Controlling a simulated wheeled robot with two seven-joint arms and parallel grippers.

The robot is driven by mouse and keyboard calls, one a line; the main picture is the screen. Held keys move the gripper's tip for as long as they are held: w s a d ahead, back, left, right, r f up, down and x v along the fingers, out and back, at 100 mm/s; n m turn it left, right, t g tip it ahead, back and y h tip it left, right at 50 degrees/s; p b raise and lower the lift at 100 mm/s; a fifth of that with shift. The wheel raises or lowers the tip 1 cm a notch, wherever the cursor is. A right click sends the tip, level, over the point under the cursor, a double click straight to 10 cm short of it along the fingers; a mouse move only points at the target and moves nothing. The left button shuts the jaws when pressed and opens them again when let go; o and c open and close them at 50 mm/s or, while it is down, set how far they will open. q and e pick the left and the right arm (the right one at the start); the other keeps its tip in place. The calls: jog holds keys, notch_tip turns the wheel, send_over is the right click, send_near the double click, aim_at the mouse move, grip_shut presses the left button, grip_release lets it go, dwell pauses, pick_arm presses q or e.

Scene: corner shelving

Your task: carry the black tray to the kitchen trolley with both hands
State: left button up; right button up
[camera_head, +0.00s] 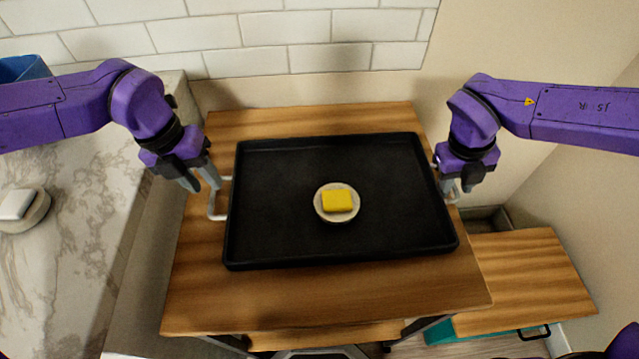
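The black tray (290,235) lies flat on a wooden top (320,300) with metal legs below it. This may be the kitchen trolley, but I cannot be sure. A round pale dish (325,213) with a yellow block (337,201) sits near the tray's middle. My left gripper (201,184) is open beside the left handle, its fingers apart. My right gripper (459,183) is at the right handle, its fingers apparently apart; contact with the handle is unclear.
A marble counter (75,240) with a small dish (30,222) and a white block (15,204) stands at the left. A blue container (24,68) is at the upper left. A lower wooden-topped unit (525,275) stands at the right. A white tiled wall (265,62) closes the back.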

jog(key=shift+r, duration=0.25)
pick_arm(q)
notch_tip(320, 180, up, 9)
jog(key=a, duration=0.1)
jog(key=shift+s+a, duration=0.15)
jog(key=shift+a, duration=0.2)
pick_arm(e)
notch_tip(320, 180, up, 11)
jog(key=a, duration=0.2)
jog(key=shift+a+r, duration=0.15)
jog(key=shift+a, duration=0.05)
pick_arm(q)
jog(key=shift+f, duration=0.1)
pick_arm(e)
jog(key=shift+s, duration=0.15)
